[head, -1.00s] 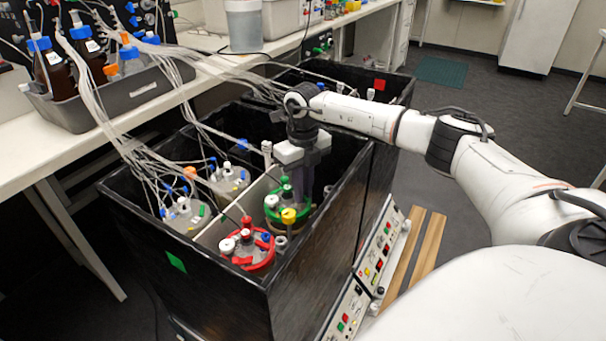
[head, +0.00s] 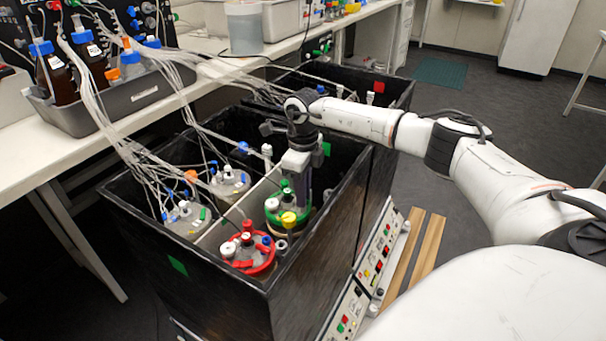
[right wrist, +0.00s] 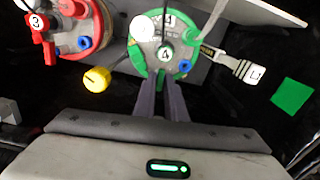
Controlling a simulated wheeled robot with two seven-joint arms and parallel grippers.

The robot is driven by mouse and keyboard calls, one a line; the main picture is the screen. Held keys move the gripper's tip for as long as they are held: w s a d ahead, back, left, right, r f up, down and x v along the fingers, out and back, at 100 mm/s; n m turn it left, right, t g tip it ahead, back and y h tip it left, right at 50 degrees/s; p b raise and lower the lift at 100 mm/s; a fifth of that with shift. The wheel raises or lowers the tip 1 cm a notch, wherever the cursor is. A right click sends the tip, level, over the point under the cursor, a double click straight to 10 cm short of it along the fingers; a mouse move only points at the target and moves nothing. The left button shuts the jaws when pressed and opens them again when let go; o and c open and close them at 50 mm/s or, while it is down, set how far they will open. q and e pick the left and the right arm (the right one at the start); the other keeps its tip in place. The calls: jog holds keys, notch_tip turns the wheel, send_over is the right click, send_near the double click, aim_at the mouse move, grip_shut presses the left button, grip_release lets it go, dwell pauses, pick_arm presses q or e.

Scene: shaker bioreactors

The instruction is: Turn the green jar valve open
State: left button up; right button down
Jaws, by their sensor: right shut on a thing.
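The green jar (head: 298,222) with its green-rimmed lid stands in the right front compartment of the black shaker box. The wrist view shows its lid (right wrist: 150,62) from above, with a dark green valve (right wrist: 166,53) marked 4 near the middle. My right gripper (head: 298,188) points down over the lid. Its two grey fingers (right wrist: 164,82) reach the valve's near side and are shut on it; their exact contact is hard to see. My left gripper is out of view.
A red-lidded jar (head: 247,252) stands in front of the green one. A yellow-capped part (right wrist: 97,79) sits close beside the fingers. Box walls (head: 325,235) rise close on the right. Tubes (head: 120,120) hang from the bench at left.

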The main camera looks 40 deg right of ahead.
dwell(0.3)
jog(key=c, duration=2)
grip_release()
jog(key=shift+c, duration=0.2)
notch_tip(320, 180, up, 10)
jog(key=shift+r, duration=0.2)
